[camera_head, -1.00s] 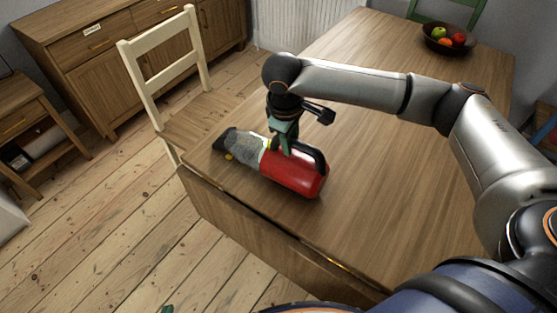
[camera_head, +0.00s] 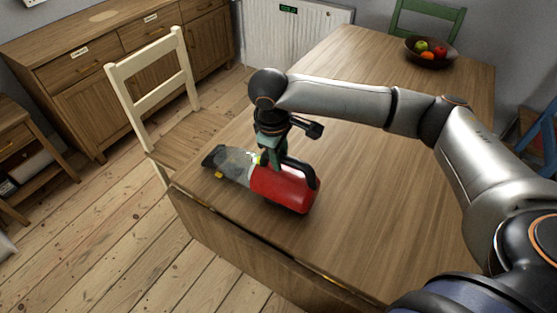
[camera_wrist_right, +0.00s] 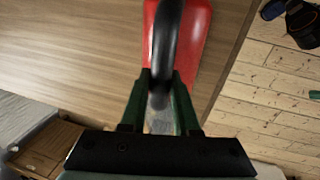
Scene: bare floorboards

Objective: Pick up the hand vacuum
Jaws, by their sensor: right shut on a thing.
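The hand vacuum (camera_head: 283,189) has a red body, a black handle and a clear grey nozzle. It is on or just above the wooden table, near its left edge, with the nozzle pointing left. My right gripper (camera_head: 270,158) comes down from above and is shut on the black handle. In the right wrist view the green fingers (camera_wrist_right: 160,105) stand on both sides of the handle, and the red body (camera_wrist_right: 185,45) lies beyond. I cannot tell whether the vacuum touches the table. My left gripper is not in view.
The wooden table (camera_head: 380,180) is mostly clear. A fruit bowl (camera_head: 432,54) stands at its far end. A cream chair (camera_head: 155,95) is at the table's left side and a green chair (camera_head: 440,20) behind it. A wooden sideboard (camera_head: 100,65) stands at the back left.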

